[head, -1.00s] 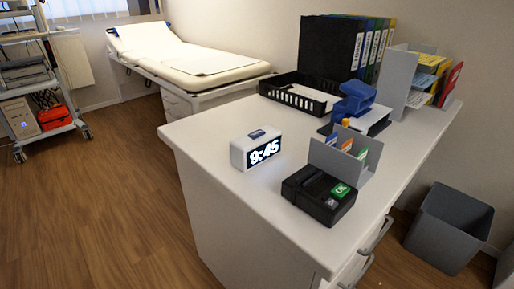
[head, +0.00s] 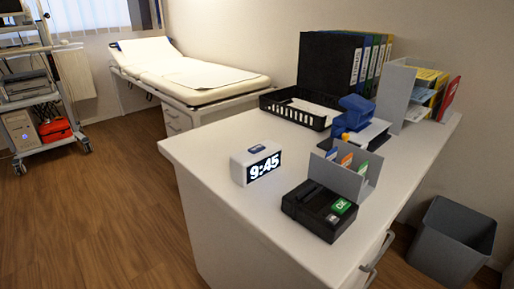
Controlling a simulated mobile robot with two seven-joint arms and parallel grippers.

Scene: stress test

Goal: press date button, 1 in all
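A white digital clock (head: 255,165) stands on the left part of the white desk (head: 222,212), its dark face reading 9:45. A blue-grey button is on its top. To its right on the desk lies a black device (head: 310,207) with a slot, a green key (head: 340,206) marked "OK" and a small dark key beside it. Which button is the date button I cannot read. Neither of my grippers shows in the head view.
Behind the device stand a grey card holder (head: 345,178), a blue stapler-like thing (head: 352,114), a black tray (head: 296,109) and several binders (head: 327,66). A grey bin (head: 452,240) is on the floor at right. The desk's front left is clear.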

